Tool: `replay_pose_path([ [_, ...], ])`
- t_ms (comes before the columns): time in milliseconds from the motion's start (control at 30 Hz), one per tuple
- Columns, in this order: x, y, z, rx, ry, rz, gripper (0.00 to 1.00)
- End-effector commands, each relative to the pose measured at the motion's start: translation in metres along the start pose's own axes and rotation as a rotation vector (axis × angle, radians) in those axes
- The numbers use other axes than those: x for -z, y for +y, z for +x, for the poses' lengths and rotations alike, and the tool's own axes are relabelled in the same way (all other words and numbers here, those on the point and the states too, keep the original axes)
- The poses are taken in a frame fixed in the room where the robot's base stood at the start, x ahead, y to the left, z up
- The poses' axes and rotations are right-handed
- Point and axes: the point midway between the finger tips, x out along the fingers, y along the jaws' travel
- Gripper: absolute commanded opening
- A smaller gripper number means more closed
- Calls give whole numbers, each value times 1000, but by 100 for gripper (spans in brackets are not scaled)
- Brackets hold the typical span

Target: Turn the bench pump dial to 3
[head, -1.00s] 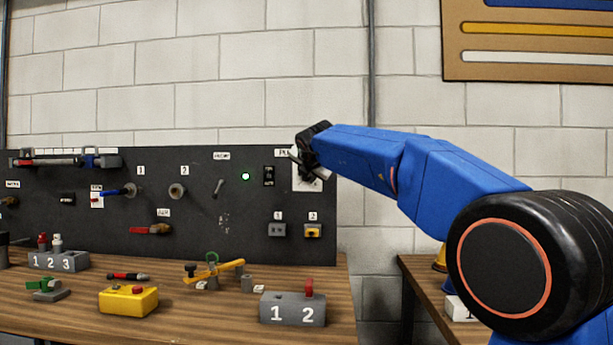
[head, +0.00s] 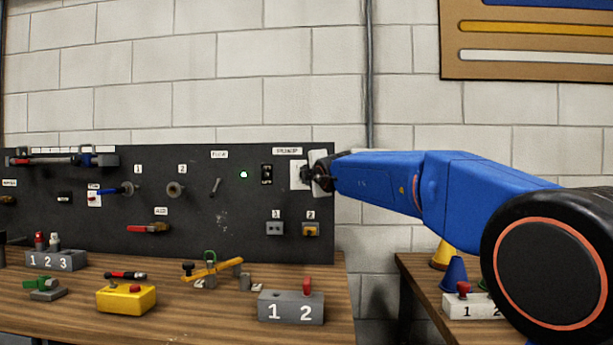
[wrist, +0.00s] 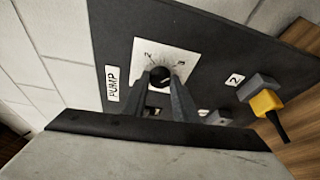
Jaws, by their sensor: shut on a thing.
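The pump dial is a small black round knob (wrist: 159,73) on a white square plate (wrist: 186,62) in the wrist view. The plate is fixed to the black panel beside a PUMP label (wrist: 112,83). A 2 shows on the plate; the dial's other marks and its pointer are too small or hidden to read surely. My gripper (wrist: 160,83) has a finger on each side of the knob and is shut on it. In the head view my gripper (head: 321,176) is at the panel's right edge and hides the knob; part of the white plate (head: 297,175) shows.
A black switch (head: 267,174) and a green light (head: 244,175) are left of the plate. Numbered sockets (head: 275,228) sit below, one with a yellow plug (wrist: 266,102). The wooden bench (head: 200,310) holds several tools and a grey block (head: 291,307).

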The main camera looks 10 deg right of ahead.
Motion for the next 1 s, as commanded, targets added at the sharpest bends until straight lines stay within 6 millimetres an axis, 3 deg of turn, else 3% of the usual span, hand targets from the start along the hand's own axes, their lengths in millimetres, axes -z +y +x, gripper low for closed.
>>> replay_pose_path([
  [300, 0, -4, 1, -37, 10, 109, 4],
  [833, 0, -4, 1, -47, 13, 130, 4],
  [867, 0, -4, 1, -47, 13, 130, 31],
  [900, 0, -4, 1, -47, 13, 130, 40],
  [1000, 0, -3, 1, -49, 13, 130, 45],
])
